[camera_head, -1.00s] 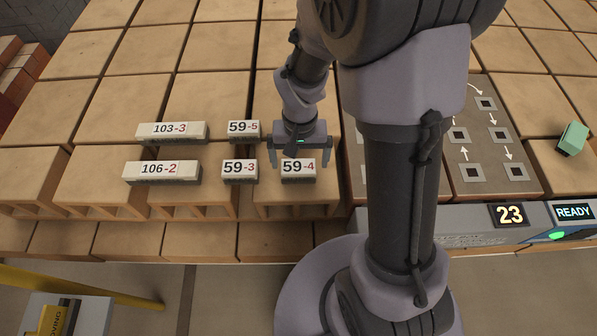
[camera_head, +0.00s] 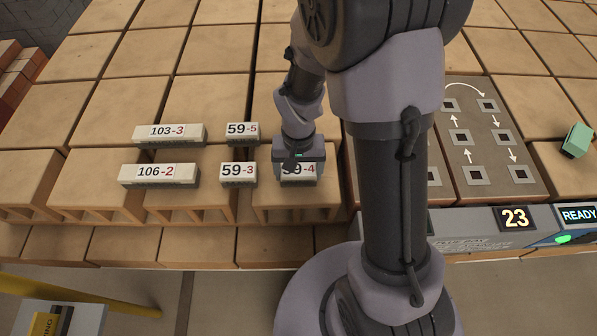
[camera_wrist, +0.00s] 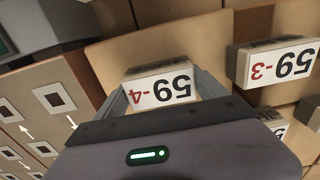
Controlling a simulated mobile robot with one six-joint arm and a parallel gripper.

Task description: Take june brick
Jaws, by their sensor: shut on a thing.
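A small white block labelled 59-4 (camera_head: 299,180) sits on a large tan brick at the front of the stack. My gripper (camera_head: 299,170) is over it, shut on it, and hides part of its label in the head view. In the wrist view the 59-4 block (camera_wrist: 160,90) shows upside down between my two fingers (camera_wrist: 161,95). Other white labelled blocks stand on the tan bricks to the left: 59-3 (camera_head: 238,175), 59-5 (camera_head: 242,134), 106-2 (camera_head: 160,175) and 103-3 (camera_head: 170,134). No label reading june is seen.
A panel with square markers and white arrows (camera_head: 492,150) lies to the right. A green object (camera_head: 577,140) is at the far right. A yellow rail (camera_head: 90,290) runs at lower left.

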